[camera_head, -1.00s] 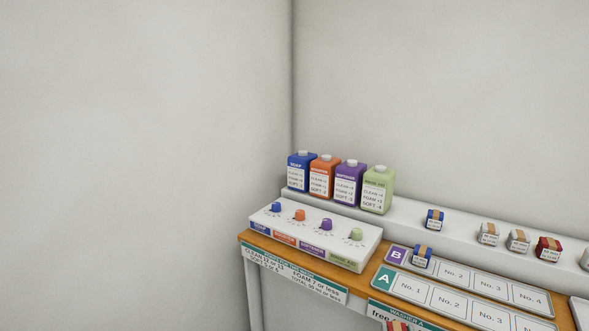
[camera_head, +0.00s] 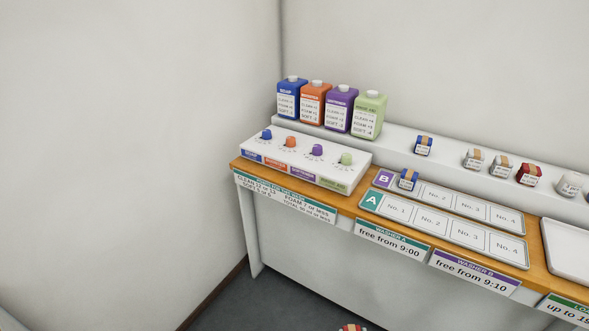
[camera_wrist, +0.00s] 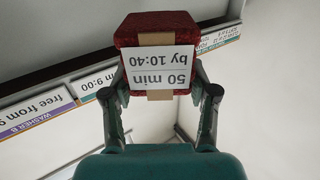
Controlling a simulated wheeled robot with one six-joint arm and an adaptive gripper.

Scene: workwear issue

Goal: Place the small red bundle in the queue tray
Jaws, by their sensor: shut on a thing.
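A red bundle (camera_wrist: 157,26) with a tan band and a white label reading "50 min by 10:40" is between the fingers of my gripper (camera_wrist: 161,85), which is shut on it. In the head view only its top (camera_head: 351,328) shows at the bottom edge, in front of the table; my gripper is out of that picture. Two slotted trays lie on the table: tray A (camera_head: 371,202) in front, with its slots empty, and tray B (camera_head: 383,179) behind, with a blue bundle (camera_head: 408,181) in its first slot. Neither tray is visibly marked as the queue tray.
A raised shelf behind the trays holds a blue bundle (camera_head: 424,146), pale bundles (camera_head: 473,159) and a dark red bundle (camera_head: 529,175). Several bottles (camera_head: 341,107) and a white dial box (camera_head: 300,160) stand left. A white tray (camera_head: 548,258) is at the right edge.

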